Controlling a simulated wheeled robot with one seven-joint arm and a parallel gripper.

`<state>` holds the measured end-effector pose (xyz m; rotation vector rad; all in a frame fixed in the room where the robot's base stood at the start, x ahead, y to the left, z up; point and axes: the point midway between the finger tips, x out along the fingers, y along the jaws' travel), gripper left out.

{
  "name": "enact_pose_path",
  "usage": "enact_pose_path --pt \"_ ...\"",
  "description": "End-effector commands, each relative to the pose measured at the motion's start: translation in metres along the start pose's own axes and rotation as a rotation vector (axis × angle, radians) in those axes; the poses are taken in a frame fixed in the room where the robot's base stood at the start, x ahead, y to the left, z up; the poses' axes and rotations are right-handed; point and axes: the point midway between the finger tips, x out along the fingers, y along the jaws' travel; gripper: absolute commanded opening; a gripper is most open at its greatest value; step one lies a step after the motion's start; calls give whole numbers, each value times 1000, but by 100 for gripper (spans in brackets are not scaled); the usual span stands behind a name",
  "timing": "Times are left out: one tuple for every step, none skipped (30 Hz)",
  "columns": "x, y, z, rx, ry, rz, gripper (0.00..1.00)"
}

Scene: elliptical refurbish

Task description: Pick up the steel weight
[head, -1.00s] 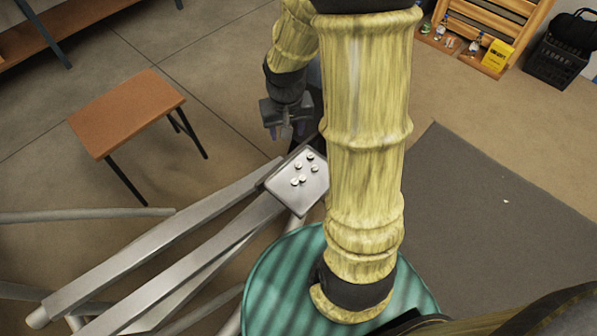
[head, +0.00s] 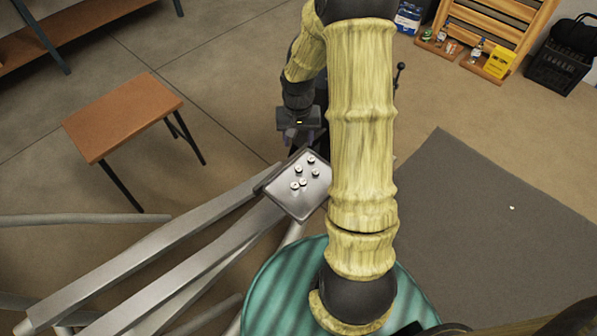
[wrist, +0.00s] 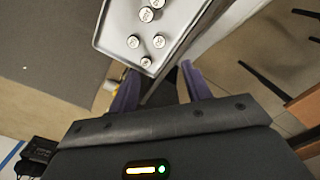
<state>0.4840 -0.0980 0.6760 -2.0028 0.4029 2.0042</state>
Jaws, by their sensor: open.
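Several small steel weights (head: 303,182), short shiny cylinders, stand grouped on a grey metal tray (head: 305,207). I cannot tell which one the task means. My gripper (head: 298,128) is just behind the tray in the head view. In the wrist view my gripper (wrist: 158,80) has its two purple fingers spread apart at the tray's near edge, with no weight between them. The fingertips are hardly visible in the head view.
The tray sits at the end of grey metal beams (head: 160,265) of a large frame. A brown-topped table (head: 122,115) stands at the left. A wooden rack (head: 490,40) and a black crate (head: 560,65) stand at the far right. A grey mat (head: 480,220) lies on the floor.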

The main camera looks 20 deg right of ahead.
Motion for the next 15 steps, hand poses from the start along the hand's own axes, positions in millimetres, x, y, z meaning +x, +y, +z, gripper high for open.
enact_pose_path --pt "14 0 1 -1 -4 0 49" --pt "19 0 1 -1 -3 0 49" --pt "26 0 1 -2 -4 0 49" --pt "31 0 1 -1 -3 0 49" --pt "36 0 0 0 -2 0 49" --pt "44 0 1 -1 -3 0 49" --pt "49 0 1 -2 -3 0 49" --pt "54 0 1 -1 -2 0 49" --pt "61 0 0 0 -2 0 49" --pt "67 0 1 0 -3 1 49" --pt "72 0 1 -1 -3 1 49" --pt "78 0 0 -1 -2 0 49" --pt "82 0 0 -1 -2 1 49" --pt "86 0 1 0 -2 1 49" --pt "90 0 0 0 -1 0 49"
